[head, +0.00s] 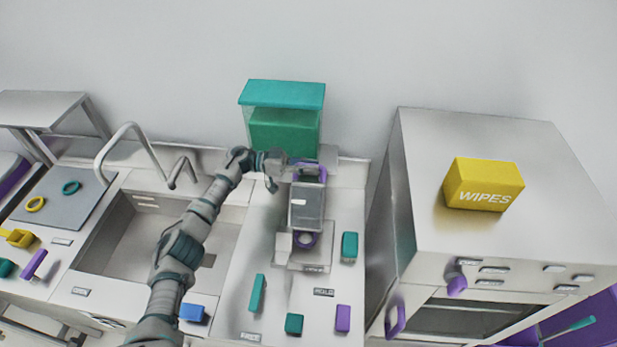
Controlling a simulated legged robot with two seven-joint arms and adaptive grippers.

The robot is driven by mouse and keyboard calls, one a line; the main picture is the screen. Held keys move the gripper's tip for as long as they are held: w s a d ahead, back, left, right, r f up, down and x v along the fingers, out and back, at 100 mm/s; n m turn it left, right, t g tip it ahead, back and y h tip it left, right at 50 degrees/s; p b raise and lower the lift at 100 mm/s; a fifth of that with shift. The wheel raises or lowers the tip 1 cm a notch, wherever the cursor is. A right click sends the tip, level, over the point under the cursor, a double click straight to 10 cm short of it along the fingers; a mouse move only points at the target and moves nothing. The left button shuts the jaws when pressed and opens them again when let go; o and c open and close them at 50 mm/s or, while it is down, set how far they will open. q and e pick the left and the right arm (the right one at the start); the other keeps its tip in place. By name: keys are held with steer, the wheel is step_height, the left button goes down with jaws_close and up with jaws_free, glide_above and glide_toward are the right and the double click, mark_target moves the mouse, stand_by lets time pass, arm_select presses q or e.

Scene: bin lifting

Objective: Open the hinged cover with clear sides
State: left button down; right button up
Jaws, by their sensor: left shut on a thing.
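A small cover with clear, greyish sides (308,207) stands on the metal counter unit in the middle of the view. A purple handle (322,172) shows at its far top edge. My left arm reaches over the sink to it. My left gripper (298,165) is at this far edge and appears shut on the purple handle; the fingers partly hide the contact. My right gripper is out of view.
A green box with a teal top (283,94) stands right behind my gripper. A sink (130,240) and tap are left. A yellow wipes box (484,184) sits on the oven unit (420,230) at right. Small teal, purple and blue blocks lie along the counter front.

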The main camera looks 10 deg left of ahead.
arm_select(q)
steer(key=shift+w+f+n, duration=0.1)
steer(key=shift+w+n, duration=0.2)
steer(key=shift+w, duration=0.25)
steer(key=c, duration=1.1)
jaws_free()
steer(key=shift+o, duration=0.2)
steer(key=a, duration=1.1)
steer(key=shift+w+a, duration=0.15)
steer(key=shift+a, duration=0.25)
steer(key=shift+f, duration=0.1)
